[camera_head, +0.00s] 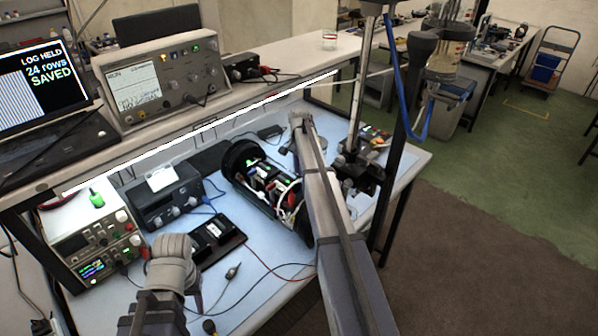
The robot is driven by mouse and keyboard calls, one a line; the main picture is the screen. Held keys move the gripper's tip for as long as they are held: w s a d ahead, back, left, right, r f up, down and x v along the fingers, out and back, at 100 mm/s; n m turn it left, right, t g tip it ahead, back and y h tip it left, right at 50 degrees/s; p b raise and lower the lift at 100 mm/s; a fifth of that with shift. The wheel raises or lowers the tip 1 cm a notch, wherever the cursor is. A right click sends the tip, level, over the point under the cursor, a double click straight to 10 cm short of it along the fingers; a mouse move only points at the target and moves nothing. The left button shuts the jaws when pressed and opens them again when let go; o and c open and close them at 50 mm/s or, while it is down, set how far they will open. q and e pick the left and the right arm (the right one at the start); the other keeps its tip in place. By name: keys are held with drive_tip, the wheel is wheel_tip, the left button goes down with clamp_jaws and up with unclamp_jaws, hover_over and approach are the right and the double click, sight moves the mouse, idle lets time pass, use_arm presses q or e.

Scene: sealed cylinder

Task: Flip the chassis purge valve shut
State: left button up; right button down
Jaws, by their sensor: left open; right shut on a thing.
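The chassis is a dark open cylinder (238,158) lying on its side on the pale bench, with boards, green lights and white wires inside. I cannot make out the purge valve on it. My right arm reaches over the cylinder's right end from the lower right and hides part of it. The fingers of my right gripper are hidden behind that arm. My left arm is bent at the lower left, near a small black tray (228,246).
A black instrument (164,201) and a power supply (93,238) stand left of the cylinder. Loose leads and a probe (233,271) lie in front. A metal stand (356,110) rises at the right. An oscilloscope (162,82) and a laptop (45,90) are on the shelf.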

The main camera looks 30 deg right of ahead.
drive_tip(key=c, duration=1.1)
unclamp_jaws()
wheel_tip(320, 180, up, 8)
drive_tip(key=p, duration=0.8)
drive_tip(key=shift+f, duration=0.1)
